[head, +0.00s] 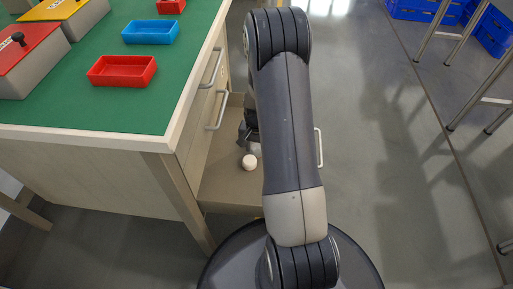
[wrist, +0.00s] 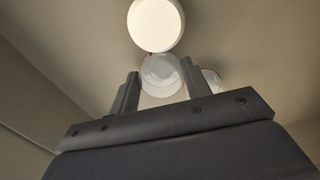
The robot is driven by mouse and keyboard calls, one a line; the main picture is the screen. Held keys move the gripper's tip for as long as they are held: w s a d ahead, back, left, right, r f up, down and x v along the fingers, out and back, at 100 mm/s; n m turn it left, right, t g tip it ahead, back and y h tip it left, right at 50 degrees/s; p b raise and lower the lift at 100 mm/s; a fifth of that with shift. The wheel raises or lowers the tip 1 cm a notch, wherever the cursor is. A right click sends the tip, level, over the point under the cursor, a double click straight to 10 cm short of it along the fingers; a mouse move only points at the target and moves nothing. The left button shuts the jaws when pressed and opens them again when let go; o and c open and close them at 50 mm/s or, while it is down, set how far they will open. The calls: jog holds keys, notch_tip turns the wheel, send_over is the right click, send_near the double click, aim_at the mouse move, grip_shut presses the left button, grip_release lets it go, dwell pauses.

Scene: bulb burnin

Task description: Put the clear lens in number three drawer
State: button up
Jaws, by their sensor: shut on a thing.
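My gripper (wrist: 159,84) is shut on a clear, rounded lens (wrist: 160,71), which shows between its two fingertips in the wrist view. In the head view my gripper (head: 250,142) is mostly hidden behind my arm, over an open drawer (head: 222,190). The drawer is pulled out from the bench side, below two closed drawer fronts with handles. No number on it is readable. A white round thing (head: 249,161) lies in the drawer; it also shows just beyond the lens in the wrist view (wrist: 155,24). I cannot tell whether the lens touches the drawer floor.
Another clear thing (wrist: 212,78) shows partly behind the right finger. The green-topped bench (head: 130,115) holds red trays (head: 122,71) and a blue tray (head: 150,32). Stools (head: 455,60) and blue crates (head: 410,10) stand at the right. The floor between is clear.

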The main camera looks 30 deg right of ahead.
aim_at(257, 148)
jog(key=shift+f, duration=0.2)
jog(key=o, duration=0.9)
notch_tip(257, 148, up, 12)
jog(key=p, duration=0.5)
jog(key=shift+r, duration=0.25)
